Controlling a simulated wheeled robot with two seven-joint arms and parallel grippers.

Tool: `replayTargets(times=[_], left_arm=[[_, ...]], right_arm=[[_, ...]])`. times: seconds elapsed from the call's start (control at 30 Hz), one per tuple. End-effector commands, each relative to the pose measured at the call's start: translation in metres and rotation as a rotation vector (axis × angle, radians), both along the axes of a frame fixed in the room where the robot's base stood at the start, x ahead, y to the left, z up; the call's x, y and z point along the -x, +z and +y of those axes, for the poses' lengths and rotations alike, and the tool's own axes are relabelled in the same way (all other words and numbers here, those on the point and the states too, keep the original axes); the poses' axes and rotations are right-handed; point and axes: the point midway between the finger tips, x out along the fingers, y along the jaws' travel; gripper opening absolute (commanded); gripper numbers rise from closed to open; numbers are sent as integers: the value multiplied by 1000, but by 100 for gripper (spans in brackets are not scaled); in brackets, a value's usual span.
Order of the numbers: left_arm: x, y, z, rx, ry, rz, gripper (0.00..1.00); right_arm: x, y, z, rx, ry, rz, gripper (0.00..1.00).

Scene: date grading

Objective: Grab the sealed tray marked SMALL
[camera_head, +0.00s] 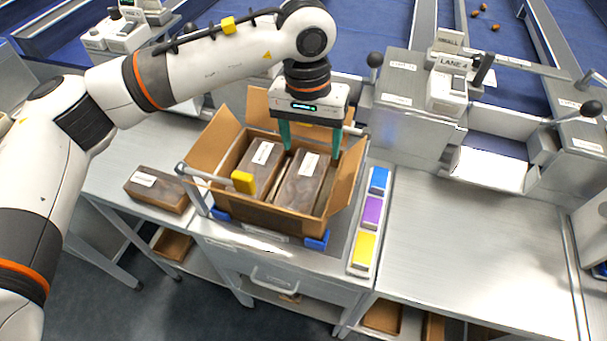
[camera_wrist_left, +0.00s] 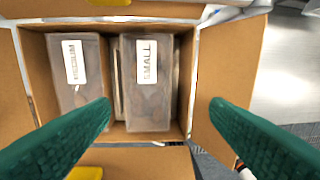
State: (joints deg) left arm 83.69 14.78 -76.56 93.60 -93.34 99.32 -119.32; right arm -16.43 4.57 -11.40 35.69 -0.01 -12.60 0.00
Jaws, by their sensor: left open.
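The brown tray labelled SMALL (camera_wrist_left: 148,100) lies in an open cardboard box (camera_wrist_left: 205,15), right of a similar tray labelled MEDIUM (camera_wrist_left: 80,85). In the head view the SMALL tray matches the right-hand one in the box (camera_head: 298,192), though its label is too small to read there. My left gripper (camera_head: 311,146) points down over the rear of the box, open and empty. In the left wrist view its green fingers (camera_wrist_left: 162,108) are spread to either side of the SMALL tray, apart from it. My right gripper is not in view.
The box's raised flaps (camera_head: 345,180) and a yellow-tipped clamp (camera_head: 243,182) stand around the trays. Another labelled brown tray (camera_head: 157,189) lies on the left bench. Blue, purple and yellow pads (camera_head: 372,210) line the right side. The bench (camera_head: 460,245) farther right is clear.

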Motion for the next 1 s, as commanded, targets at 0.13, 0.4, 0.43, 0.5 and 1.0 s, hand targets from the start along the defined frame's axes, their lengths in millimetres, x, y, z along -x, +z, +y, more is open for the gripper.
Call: replayTargets(times=[0.13, 0.4, 0.43, 0.5, 1.0], left_arm=[[-7, -10, 12, -62, -16, -28, 71], [-6, -53, 11, -59, -14, -23, 71], [-6, -57, 11, -59, -14, -23, 71], [-6, -64, 11, -57, -14, -25, 71], [-6, -118, 12, -56, -14, -25, 71]], right_arm=[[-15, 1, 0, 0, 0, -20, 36], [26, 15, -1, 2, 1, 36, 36], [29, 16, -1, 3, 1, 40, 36], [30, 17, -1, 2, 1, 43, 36], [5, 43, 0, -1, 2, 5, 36]])
